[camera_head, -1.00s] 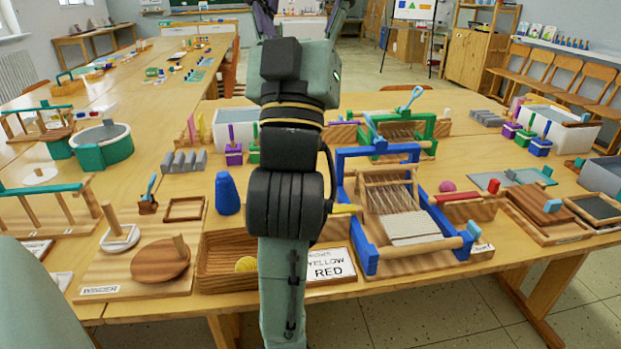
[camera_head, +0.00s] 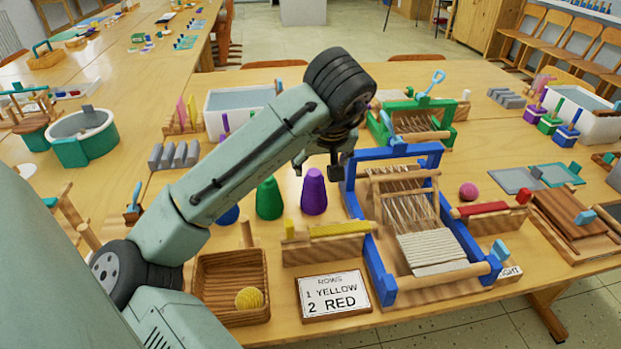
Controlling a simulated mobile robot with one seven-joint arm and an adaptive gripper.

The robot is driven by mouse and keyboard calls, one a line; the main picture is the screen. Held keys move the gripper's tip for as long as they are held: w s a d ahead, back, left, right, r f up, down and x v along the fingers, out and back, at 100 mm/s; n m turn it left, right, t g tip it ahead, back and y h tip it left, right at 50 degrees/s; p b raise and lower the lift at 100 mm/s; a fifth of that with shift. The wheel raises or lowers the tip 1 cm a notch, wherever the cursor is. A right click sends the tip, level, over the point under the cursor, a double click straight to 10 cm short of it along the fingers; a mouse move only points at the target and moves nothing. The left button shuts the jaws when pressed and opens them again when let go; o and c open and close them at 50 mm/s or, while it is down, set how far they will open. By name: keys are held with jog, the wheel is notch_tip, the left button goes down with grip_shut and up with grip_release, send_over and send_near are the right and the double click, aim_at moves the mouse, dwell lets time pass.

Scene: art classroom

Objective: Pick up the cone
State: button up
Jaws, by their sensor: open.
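Three cones stand upright on the wooden table. The purple cone (camera_head: 314,192) is nearest to my gripper, and the green cone (camera_head: 269,199) is to its left. The blue cone (camera_head: 229,216) is mostly hidden behind my arm. My gripper (camera_head: 336,172) is open and points down, just right of the purple cone's top in the picture. It looks empty and apart from the cone, though its fingers are small and dark here.
A blue loom (camera_head: 377,262) stands right of the gripper, with a green loom (camera_head: 416,119) behind it. A wooden tray (camera_head: 205,289) with a yellow ball, a yellow-topped block (camera_head: 337,241) and a sign (camera_head: 334,297) are in front of the cones.

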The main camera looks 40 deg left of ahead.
aim_at(315, 175)
jog(key=b+x, duration=0.1)
jog(key=x, duration=0.1)
jog(key=s+b+x, duration=0.1)
jog(key=b+x, duration=0.1)
jog(key=x, duration=0.1)
jog(key=shift+f, duration=0.2)
jog(key=shift+a+b+x, duration=0.15)
jog(key=shift+b+x, duration=0.7)
jog(key=shift+x, duration=0.65)
jog(key=shift+a+b+x, duration=0.1)
jog(key=shift+b+x, duration=0.7)
jog(key=shift+x, duration=0.7)
jog(key=shift+w+r, duration=0.1)
jog(key=shift+r, duration=0.1)
jog(key=c, duration=1.5)
